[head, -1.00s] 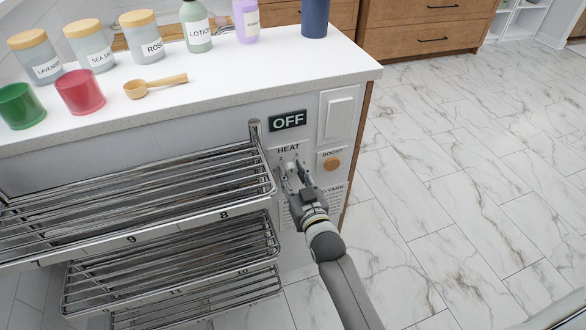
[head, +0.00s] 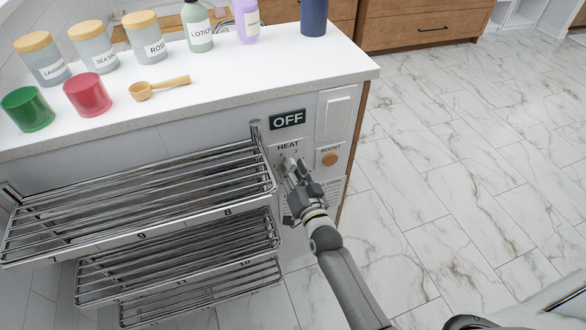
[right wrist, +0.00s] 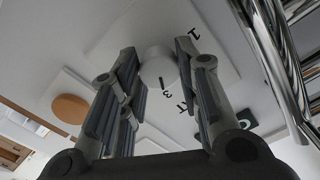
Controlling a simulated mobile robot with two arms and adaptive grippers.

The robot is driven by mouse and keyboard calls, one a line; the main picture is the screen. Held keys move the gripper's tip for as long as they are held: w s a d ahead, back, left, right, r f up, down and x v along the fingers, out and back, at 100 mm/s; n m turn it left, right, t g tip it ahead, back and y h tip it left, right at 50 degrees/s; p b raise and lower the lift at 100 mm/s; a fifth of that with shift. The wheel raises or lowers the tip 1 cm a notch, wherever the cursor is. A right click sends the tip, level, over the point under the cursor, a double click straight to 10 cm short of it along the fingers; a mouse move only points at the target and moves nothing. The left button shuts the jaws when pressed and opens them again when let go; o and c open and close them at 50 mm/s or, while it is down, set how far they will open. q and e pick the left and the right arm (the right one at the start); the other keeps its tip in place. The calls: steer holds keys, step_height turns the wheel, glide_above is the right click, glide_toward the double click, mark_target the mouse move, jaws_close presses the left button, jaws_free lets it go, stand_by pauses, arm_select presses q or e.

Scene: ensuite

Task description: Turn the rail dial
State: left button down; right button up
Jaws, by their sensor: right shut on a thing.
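The rail dial (right wrist: 158,66) is a small pale round knob on the white panel, with a dark pointer mark. In the right wrist view it sits between the fingertips of my right gripper (right wrist: 157,55), with the figures 1 and 3 printed around it. In the head view my right gripper (head: 288,162) is at the panel just below the word HEAT and hides most of the dial. It is shut on the dial. The display (head: 287,120) above it reads OFF. My left gripper is not in view.
The chrome towel rail (head: 140,205) stands close left of my right gripper. A round orange BOOST button (head: 330,159) and a white switch plate (head: 335,115) are to the right. Jars, bottles and a wooden scoop (head: 160,87) stand on the counter. The marble floor (head: 460,150) is clear.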

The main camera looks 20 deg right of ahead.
stand_by(0.3)
steer(key=o, duration=1)
steer(key=s, duration=1.2)
steer(key=shift+d, duration=0.2)
